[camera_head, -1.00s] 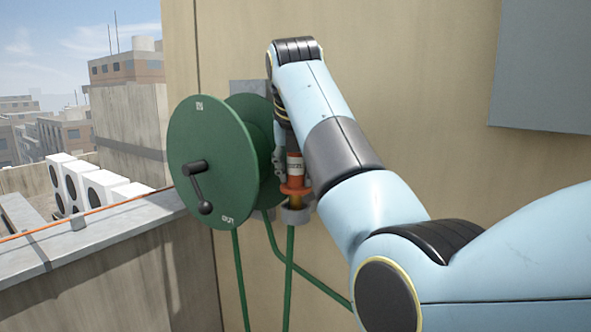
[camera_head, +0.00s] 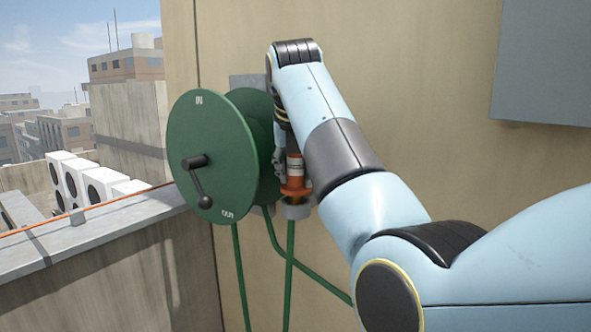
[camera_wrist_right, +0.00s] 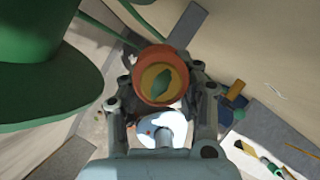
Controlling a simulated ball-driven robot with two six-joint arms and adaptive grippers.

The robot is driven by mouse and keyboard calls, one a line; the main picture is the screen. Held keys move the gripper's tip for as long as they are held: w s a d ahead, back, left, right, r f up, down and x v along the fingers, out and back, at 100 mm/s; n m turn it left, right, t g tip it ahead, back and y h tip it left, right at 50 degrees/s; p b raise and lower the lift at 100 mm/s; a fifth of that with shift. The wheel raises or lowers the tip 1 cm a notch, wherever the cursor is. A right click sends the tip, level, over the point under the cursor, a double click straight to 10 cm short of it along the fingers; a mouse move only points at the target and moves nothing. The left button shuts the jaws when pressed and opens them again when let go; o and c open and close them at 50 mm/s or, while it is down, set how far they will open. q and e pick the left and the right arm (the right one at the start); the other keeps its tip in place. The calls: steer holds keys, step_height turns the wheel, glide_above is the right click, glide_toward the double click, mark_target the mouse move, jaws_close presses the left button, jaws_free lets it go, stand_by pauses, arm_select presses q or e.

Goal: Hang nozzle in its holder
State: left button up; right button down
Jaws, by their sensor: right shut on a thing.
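The nozzle (camera_head: 295,170) is orange with a white band and an orange collar. It stands about upright beside the green reel, its lower end at the grey ring-shaped holder (camera_head: 297,211). I cannot tell how far it sits in the ring. My right gripper (camera_head: 282,160) is shut on the nozzle, and my forearm hides much of it. In the right wrist view the nozzle (camera_wrist_right: 150,85) shows end-on as an orange ring with a yellow and green middle, between the fingers of my right gripper (camera_wrist_right: 162,92). My left gripper is not in view.
The green hose reel (camera_head: 210,130) with a black crank (camera_head: 196,180) stands just left of the nozzle. A green hose (camera_head: 290,260) hangs below the holder. A beige wall is behind, with a grey panel (camera_head: 545,60) at upper right. A parapet (camera_head: 110,215) runs at left.

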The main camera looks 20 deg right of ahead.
steer(key=shift+f, duration=0.25)
steer(key=shift+f, duration=0.35)
steer(key=shift+f+b, duration=0.25)
steer(key=shift+b, duration=0.1)
steer(key=c, duration=0.9)
jaws_free()
steer(key=shift+o, duration=0.2)
steer(key=shift+r, duration=0.1)
